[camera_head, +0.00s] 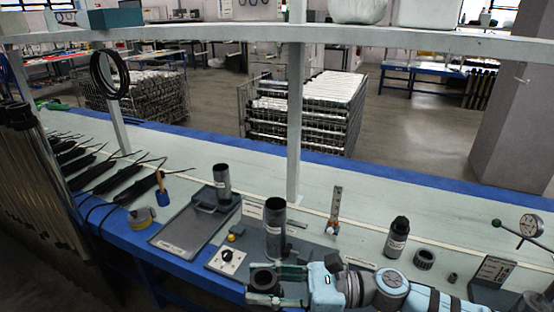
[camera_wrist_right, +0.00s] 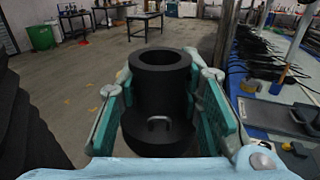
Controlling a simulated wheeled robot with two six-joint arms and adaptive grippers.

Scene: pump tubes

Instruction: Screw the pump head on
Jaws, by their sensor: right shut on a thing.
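My right gripper (camera_head: 277,287) is at the bottom middle of the head view, at the front edge of the bench. Its teal fingers are shut on a dark hollow cylindrical piece, which looks like the pump head (camera_head: 264,278). In the right wrist view the pump head (camera_wrist_right: 160,85) sits between the two finger pads, its round opening facing up. A wider dark part with a small grey handle shows at its lower end. A dark pump tube (camera_head: 275,232) stands upright on the bench just behind the gripper, apart from the held piece. My left gripper is not in view.
A grey tray (camera_head: 180,237) and a shorter upright dark tube (camera_head: 222,182) are to the left. A box with a knob (camera_head: 227,258) is beside the pump tube. A black bottle (camera_head: 397,238), a ribbed ring (camera_head: 424,259) and a dial gauge (camera_head: 531,226) are to the right. A shelf post (camera_head: 295,120) rises behind.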

